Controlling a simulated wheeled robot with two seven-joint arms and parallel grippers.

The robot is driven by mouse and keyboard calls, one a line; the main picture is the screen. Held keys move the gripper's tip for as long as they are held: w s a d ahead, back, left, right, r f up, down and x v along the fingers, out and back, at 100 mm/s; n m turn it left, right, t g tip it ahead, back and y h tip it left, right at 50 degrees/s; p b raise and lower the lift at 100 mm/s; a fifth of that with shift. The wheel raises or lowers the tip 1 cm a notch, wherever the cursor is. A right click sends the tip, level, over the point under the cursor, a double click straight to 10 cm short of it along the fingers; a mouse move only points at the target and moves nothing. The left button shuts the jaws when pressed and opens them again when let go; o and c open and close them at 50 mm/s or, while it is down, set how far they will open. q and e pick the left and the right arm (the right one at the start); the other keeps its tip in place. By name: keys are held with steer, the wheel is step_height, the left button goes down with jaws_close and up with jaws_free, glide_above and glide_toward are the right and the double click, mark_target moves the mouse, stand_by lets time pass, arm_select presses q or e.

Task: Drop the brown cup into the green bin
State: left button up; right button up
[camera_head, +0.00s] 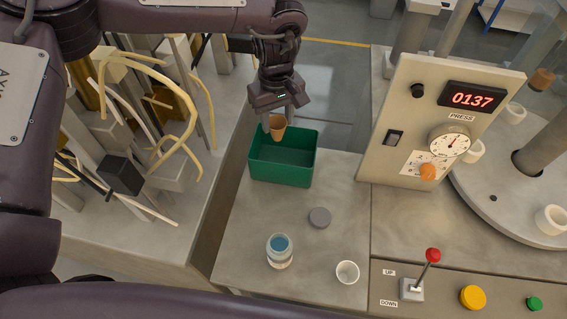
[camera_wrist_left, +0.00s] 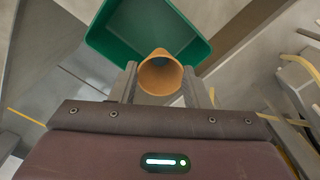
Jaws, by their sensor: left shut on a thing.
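The brown cup (camera_head: 277,126) is held in my left gripper (camera_head: 276,117), over the back left part of the green bin. In the left wrist view the cup (camera_wrist_left: 160,74) sits between the two fingers of the left gripper (camera_wrist_left: 160,85), its round opening facing the camera. The green bin (camera_head: 281,176) stands open on the table, and its visible floor is empty. The bin also shows behind the cup in the left wrist view (camera_wrist_left: 115,52). My right gripper is in neither view.
A jar with blue contents (camera_head: 280,252), a grey disc (camera_head: 320,217) and a white cup (camera_head: 347,272) stand in front of the bin. A press panel (camera_head: 405,150) is to the right. Boxes with yellow cables (camera_head: 150,120) crowd the left.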

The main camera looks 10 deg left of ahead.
arm_select(q)
steer(key=shift+f, duration=0.15)
steer(key=o, duration=1)
steer(key=shift+o, duration=0.2)
step_height(320, 180, up, 8)
steer(key=b, duration=0.1)
steer(key=shift+f, duration=0.15)
